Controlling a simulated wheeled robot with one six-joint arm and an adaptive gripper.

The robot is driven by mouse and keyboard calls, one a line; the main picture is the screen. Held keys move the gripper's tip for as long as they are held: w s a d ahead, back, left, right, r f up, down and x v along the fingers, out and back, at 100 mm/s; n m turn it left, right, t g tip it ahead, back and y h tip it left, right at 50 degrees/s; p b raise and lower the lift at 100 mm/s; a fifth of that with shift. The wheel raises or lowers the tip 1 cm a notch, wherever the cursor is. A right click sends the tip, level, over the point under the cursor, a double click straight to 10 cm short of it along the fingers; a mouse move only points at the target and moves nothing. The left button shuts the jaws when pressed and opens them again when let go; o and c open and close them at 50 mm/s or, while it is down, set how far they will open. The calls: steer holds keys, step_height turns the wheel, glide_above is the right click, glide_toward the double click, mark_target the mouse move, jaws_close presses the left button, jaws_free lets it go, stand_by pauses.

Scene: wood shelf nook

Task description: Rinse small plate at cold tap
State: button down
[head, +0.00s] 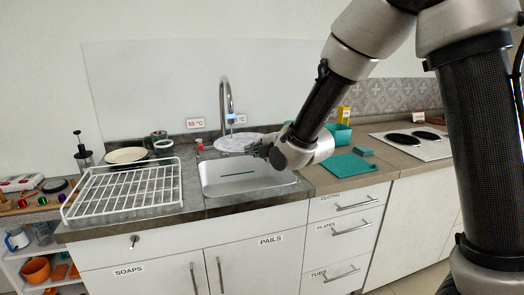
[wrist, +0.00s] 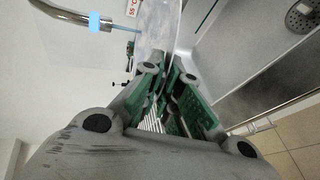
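A small whitish, marbled plate (head: 236,142) is under the spout of the curved tap (head: 224,95), above the back of the sink (head: 240,184). It also shows beyond my fingertips in the wrist view (wrist: 157,30). My gripper (head: 262,148) is at the plate's right edge and appears shut on it; the exact contact is partly hidden. In the wrist view the green-padded fingers (wrist: 170,73) are close together at the plate's near edge. The tap has a light-blue band, which also shows in the wrist view (wrist: 95,21).
A white wire rack (head: 125,190) stands left of the sink, with a cream plate (head: 126,155) behind it. A red knob (head: 199,144) is left of the tap, near a "55 °C" label (head: 196,123). A teal cloth (head: 348,164) lies right of the sink.

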mark_target(240, 146)
steer(key=shift+a+r+x, duration=0.1)
steer(key=shift+r+x, duration=0.1)
steer(key=shift+x, duration=0.9)
steer(key=shift+a+r+x, duration=0.1)
steer(key=shift+r+x, duration=0.1)
steer(key=shift+x, duration=0.95)
steer(key=shift+a+r+x, duration=0.1)
steer(key=shift+r+x, duration=0.05)
steer(key=shift+x, duration=0.95)
steer(key=s+d, duration=0.5)
steer(key=s, duration=0.1)
steer(key=shift+s, duration=0.1)
steer(key=s+d+r, duration=0.3)
steer(key=s+r, duration=0.1)
stand_by(0.4)
